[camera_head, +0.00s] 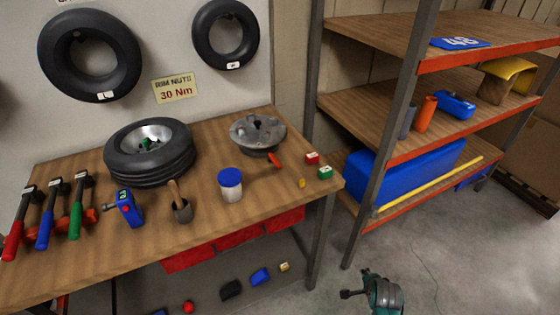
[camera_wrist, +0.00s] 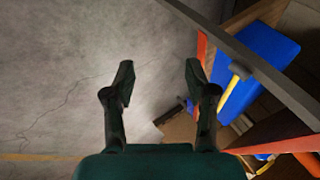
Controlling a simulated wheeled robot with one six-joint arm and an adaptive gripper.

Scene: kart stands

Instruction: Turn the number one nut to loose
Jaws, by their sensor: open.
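A tyre on a silver rim (camera_head: 148,168) lies on the workbench, with a small green part at the rim's centre. A grey metal rim or hub (camera_head: 258,132) lies to its right, with dark spots on its face. The nuts are too small to tell apart, and I cannot tell which is number one. My gripper (camera_head: 357,284) is at the bottom right of the head view, over the floor and apart from the bench. In the wrist view my gripper (camera_wrist: 159,80) is open, with nothing between its fingers.
A shelf (camera_head: 450,100) stands at the right. The floor (camera_head: 450,250) before the shelf is largely free.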

